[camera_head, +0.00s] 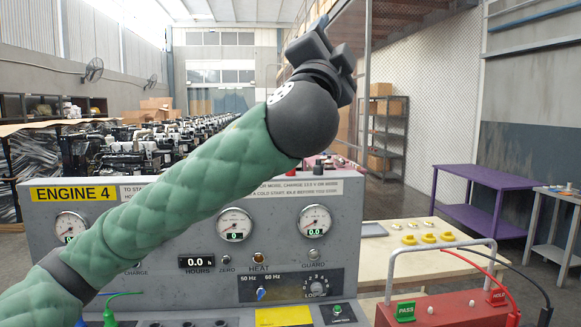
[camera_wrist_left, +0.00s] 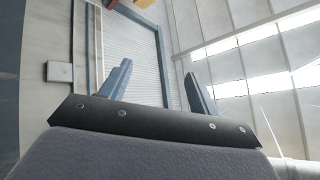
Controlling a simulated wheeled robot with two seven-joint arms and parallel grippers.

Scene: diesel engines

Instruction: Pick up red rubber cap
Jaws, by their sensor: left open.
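I cannot make out a red rubber cap for certain. Small reddish items (camera_head: 342,166) show behind the top edge of the engine panel, partly hidden by my left arm and too small to name. My left gripper (camera_head: 322,46) is raised high above the panel, pointing up and away from the table. In the left wrist view its two fingers (camera_wrist_left: 158,74) stand apart with nothing between them, against the wall and ceiling. My right gripper is not in view.
The grey engine panel (camera_head: 185,287) with gauges stands in front. To its right a wooden table (camera_head: 385,268) carries several yellow pieces (camera_head: 428,238). A red PASS/HOLD box (camera_head: 450,309) with a handle and cables is at lower right. A purple table (camera_head: 484,212) stands farther back.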

